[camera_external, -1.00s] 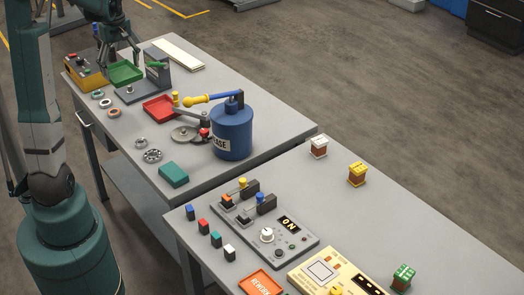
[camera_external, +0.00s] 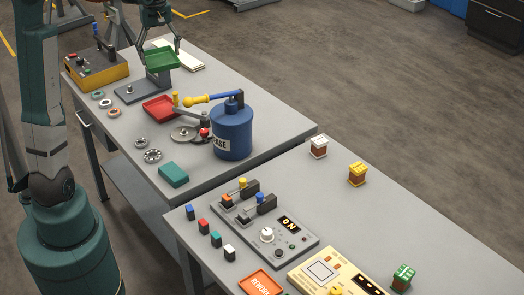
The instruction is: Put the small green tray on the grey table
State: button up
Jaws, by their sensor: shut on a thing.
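The small green tray (camera_external: 163,60) is held in the air above the far part of the grey table (camera_external: 270,128). My gripper (camera_external: 161,50) is shut on the tray from above, near its far edge. The tray looks about level, over or just behind the grey stand with a flat base (camera_external: 140,91). The exact finger contact is too small to see clearly.
A red tray (camera_external: 159,108), a blue grease can (camera_external: 232,132) with a yellow-ended lever, several rings and a teal box (camera_external: 174,175) stand on this table. A yellow control box (camera_external: 97,72) is at the far left. A nearer table holds a switch panel (camera_external: 265,228).

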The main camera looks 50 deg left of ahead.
jog(key=w+d+m, duration=0.3)
jog(key=w+d, duration=0.5)
jog(key=d, duration=0.5)
jog(key=w+d+m+b, duration=0.1)
jog(key=w+d+m, duration=0.1)
jog(key=w+d, duration=0.8)
jog(key=w+d+m, duration=0.3)
jog(key=w+d, duration=0.2)
jog(key=d, duration=1.1)
jog(key=m+b, duration=0.1)
jog(key=m, duration=0.6)
send_over(354, 224)
notch_tip(354, 224, down, 20)
jog(key=shift+f, duration=0.1)
jog(key=shift+f, duration=3.05)
jog(key=shift+f, duration=0.1)
